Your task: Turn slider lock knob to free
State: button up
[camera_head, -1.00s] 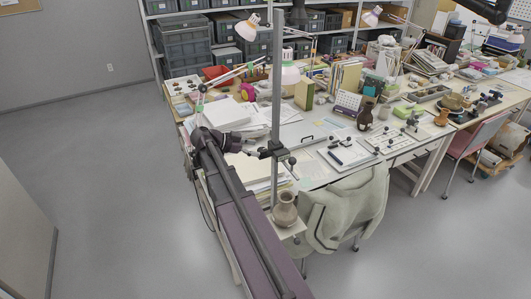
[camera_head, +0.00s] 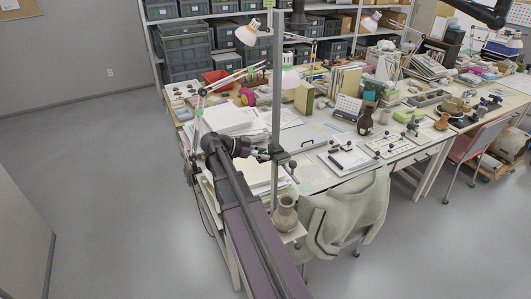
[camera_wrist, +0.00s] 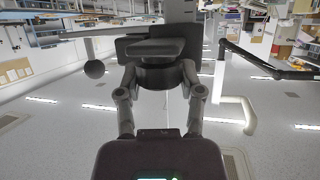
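A tall pale column (camera_head: 276,110) stands at the front edge of the desk and carries a dark slider block (camera_head: 275,152). A small black ball (camera_head: 293,164) sticks out at the slider's right. In the wrist view, which looks upside down, the slider's dark block (camera_wrist: 163,45) spans the column, and a black ball (camera_wrist: 95,69) hangs at left. My gripper (camera_wrist: 159,68) faces the block with its fingers apart. A dark round knob-like part (camera_wrist: 160,76) sits between the fingertips; I cannot tell if they touch it. In the head view my gripper (camera_head: 261,154) is small, just left of the slider.
A brown vase (camera_head: 285,215) stands on a small ledge at the column's foot. A pale jacket (camera_head: 345,210) hangs over a chair at right. Paper stacks (camera_head: 228,120) lie on the desk behind my arm. A desk lamp (camera_head: 247,32) leans behind the column. The floor at left is clear.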

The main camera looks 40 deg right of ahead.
jog(key=shift+s+t, duration=0.25)
jog(key=shift+t, duration=0.05)
jog(key=shift+n+t, duration=0.5)
jog(key=shift+n, duration=0.3)
jog(key=shift+w+n+t+h, duration=0.1)
jog(key=shift+n+t+h, duration=0.4)
jog(key=shift+n+t, duration=0.3)
jog(key=o, duration=1.2)
jog(key=shift+c, duration=0.2)
